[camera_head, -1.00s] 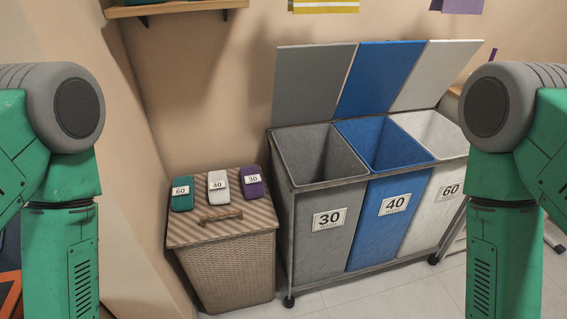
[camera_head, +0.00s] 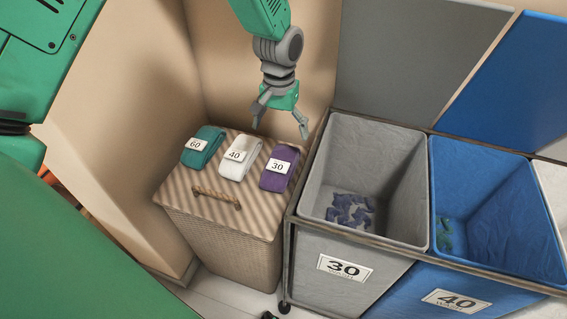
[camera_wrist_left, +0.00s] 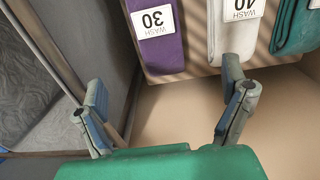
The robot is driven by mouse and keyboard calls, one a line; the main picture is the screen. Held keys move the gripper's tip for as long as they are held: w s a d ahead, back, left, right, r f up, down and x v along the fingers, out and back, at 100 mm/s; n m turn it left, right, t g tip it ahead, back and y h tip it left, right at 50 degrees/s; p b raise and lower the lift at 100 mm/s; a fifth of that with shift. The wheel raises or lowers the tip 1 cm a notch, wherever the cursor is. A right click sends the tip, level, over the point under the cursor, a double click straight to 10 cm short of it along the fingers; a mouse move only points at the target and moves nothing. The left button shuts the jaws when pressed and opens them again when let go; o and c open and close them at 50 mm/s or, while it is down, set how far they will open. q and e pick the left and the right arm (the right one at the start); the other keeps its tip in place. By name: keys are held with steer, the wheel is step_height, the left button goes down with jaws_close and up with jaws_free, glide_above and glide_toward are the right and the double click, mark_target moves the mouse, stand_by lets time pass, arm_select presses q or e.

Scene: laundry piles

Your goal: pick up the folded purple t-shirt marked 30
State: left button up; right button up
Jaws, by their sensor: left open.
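The folded purple t-shirt (camera_head: 281,167) marked 30 lies at the right end of the wicker hamper's lid. In the left wrist view the purple shirt (camera_wrist_left: 160,46) is at the top, with its label upside down. My left gripper (camera_head: 280,129) is open and empty, just above and behind the purple shirt in the head view. In the left wrist view its fingers (camera_wrist_left: 165,112) are spread apart, with the shirt beyond them. A white folded shirt (camera_head: 240,158) marked 40 and a teal one (camera_head: 203,147) marked 60 lie to its left. The right gripper is not seen.
The wicker hamper (camera_head: 222,234) has a rope handle (camera_head: 216,197) at its lid's front. Right of it stand a grey bin (camera_head: 340,262) marked 30 and a blue bin (camera_head: 470,285) marked 40, both open with some clothes inside. Walls stand behind and left of the hamper.

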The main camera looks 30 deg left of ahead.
mark_target(281, 158)
arm_select(q)
steer(key=f, duration=0.2)
steer(key=d+f+b, duration=0.1)
steer(key=f, duration=0.2)
steer(key=shift+d+f, duration=0.15)
steer(key=shift+d, duration=0.05)
steer(key=shift+d+f+b, duration=0.3)
steer(key=shift+f, duration=0.1)
steer(key=f+b, duration=0.1)
steer(key=a+f, duration=0.1)
steer(key=f, duration=0.1)
steer(key=a+f+b, duration=0.1)
steer(key=f, duration=0.1)
steer(key=shift+a+f+b, duration=0.1)
steer(key=shift+f+b, duration=0.1)
steer(key=shift+b, duration=0.1)
steer(key=shift+f, duration=0.2)
steer(key=shift+d+r, duration=0.25)
steer(key=shift+d, duration=0.3)
steer(key=c, duration=0.5)
steer(key=shift+s, duration=0.1)
steer(key=c, duration=0.7)
steer(key=shift+c, duration=0.8)
steer(key=shift+a, duration=0.3)
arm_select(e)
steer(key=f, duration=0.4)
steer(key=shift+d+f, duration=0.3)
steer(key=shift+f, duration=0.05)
